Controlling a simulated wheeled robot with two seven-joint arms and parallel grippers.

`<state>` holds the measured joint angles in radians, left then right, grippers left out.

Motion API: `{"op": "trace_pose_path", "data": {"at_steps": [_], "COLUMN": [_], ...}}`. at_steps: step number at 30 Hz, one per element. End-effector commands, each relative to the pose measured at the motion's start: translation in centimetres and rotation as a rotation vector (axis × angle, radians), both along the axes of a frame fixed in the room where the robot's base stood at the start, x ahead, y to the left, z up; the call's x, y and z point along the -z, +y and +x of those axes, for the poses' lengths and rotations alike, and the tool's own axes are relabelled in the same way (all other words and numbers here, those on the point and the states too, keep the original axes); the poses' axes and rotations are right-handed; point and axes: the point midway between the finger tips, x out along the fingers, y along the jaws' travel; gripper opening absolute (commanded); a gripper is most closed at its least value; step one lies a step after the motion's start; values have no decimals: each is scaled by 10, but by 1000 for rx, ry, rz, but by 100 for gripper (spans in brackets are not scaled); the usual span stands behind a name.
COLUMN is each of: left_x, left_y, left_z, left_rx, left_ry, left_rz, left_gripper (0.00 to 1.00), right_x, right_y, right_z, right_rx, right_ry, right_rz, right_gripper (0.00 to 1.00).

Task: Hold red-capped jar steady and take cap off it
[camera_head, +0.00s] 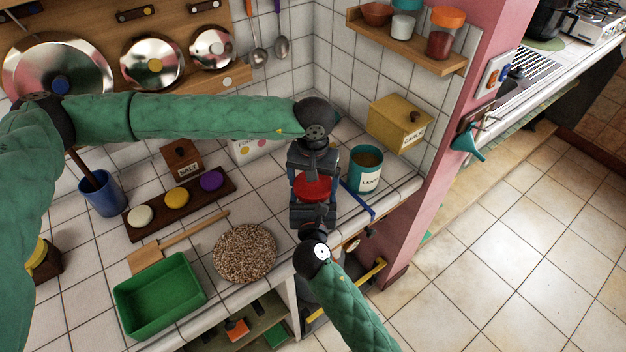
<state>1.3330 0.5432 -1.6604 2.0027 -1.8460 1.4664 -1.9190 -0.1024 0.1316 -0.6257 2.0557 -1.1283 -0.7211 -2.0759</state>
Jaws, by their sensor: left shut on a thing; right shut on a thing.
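The red cap (313,187) shows from above between my two grippers, near the front edge of the tiled counter. The jar body under it is hidden by the cap and the grippers. My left gripper (314,172) reaches in from the far side and is shut at the jar. My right gripper (313,208) reaches in from the near side and is also shut at the jar. The fingertips are hard to make out, so I cannot tell which gripper is on the cap and which on the body. The cap looks level, and I see no gap under it.
A teal canister (366,172) stands close right of the grippers, with a blue strip (358,202) beside it. A yellow box (399,123) is behind. A round speckled mat (245,252), a wooden spatula (160,252) and a green tray (160,294) lie to the left.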

Motion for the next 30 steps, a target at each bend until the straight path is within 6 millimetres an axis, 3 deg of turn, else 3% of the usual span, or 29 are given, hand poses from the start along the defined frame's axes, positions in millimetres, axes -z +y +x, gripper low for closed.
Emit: {"op": "trace_pose_path", "data": {"at_steps": [15, 21, 30], "left_x": [-1, -1, -1], "left_y": [0, 0, 0], "left_z": [0, 0, 1], "left_rx": [-742, -864, -870], "left_ry": [1, 1, 0], "left_rz": [-1, 1, -1], "left_gripper": [59, 59, 59], "right_x": [0, 0, 0], "right_y": [0, 0, 0], "right_z": [0, 0, 0], "right_rx": [0, 0, 0], "right_ry": [-1, -1, -1], "right_rz": [0, 0, 0], "right_gripper": [12, 12, 12]}}
